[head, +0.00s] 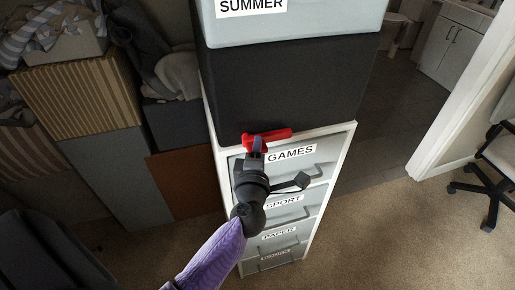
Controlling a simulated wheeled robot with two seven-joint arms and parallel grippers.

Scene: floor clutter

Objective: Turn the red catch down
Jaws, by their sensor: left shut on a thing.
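The red catch (273,135) is at the top front edge of the drawer unit (225,140), above the drawer labelled GAMES (318,155). Its arm lies nearly level and points to the right. My left gripper (257,146) is shut on the catch near its left end. The fingers hide part of the catch there. My right gripper is not in view.
A dark box (285,85) and a pale box labelled SUMMER (320,20) stand on the unit. Boxes and cloths crowd the left side. An office chair (490,170) is at the right. Carpet (400,240) is clear right of the unit.

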